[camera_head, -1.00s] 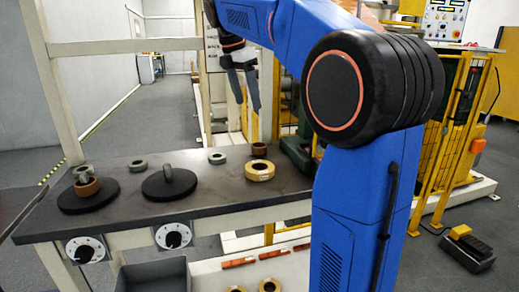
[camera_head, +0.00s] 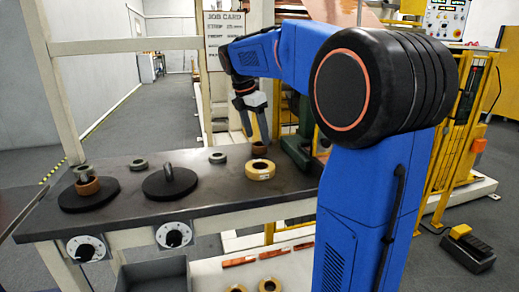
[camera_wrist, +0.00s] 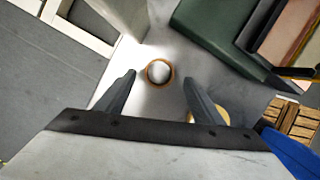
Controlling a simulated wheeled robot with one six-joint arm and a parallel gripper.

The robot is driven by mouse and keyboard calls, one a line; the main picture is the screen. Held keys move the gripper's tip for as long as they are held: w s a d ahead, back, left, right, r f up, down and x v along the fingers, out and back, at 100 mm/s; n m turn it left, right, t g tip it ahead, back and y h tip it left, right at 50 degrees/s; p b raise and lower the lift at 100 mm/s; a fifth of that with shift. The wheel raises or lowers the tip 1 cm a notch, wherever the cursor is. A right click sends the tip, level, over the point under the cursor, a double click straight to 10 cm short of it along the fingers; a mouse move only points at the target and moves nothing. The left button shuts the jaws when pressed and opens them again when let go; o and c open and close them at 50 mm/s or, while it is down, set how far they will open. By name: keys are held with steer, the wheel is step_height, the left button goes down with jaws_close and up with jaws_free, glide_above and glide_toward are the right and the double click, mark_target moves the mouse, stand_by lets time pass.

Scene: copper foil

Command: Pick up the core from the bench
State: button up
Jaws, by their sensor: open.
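A short brown ring-shaped core (camera_head: 259,149) stands on the dark bench (camera_head: 225,183), near its back right. In the wrist view the core (camera_wrist: 148,73) is a brown ring with a pale centre, lying between and just beyond the fingertips. My gripper (camera_head: 256,135) is open and empty above the core, fingers pointing down. In the wrist view my gripper (camera_wrist: 159,78) has one finger on each side of the ring. I cannot tell the exact height left between fingertips and core.
A yellow tape roll (camera_head: 260,175) sits just in front of the core. Grey rings (camera_head: 217,158) and two black discs (camera_head: 150,187) lie to the left; one disc carries another brown ring (camera_head: 87,187). A green machine part (camera_head: 297,151) stands close on the right.

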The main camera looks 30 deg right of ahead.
mark_target(259, 148)
steer(key=shift+x, duration=1.75)
steer(key=c, duration=1.1)
steer(key=shift+w, duration=0.1)
steer(key=shift+r, duration=0.1)
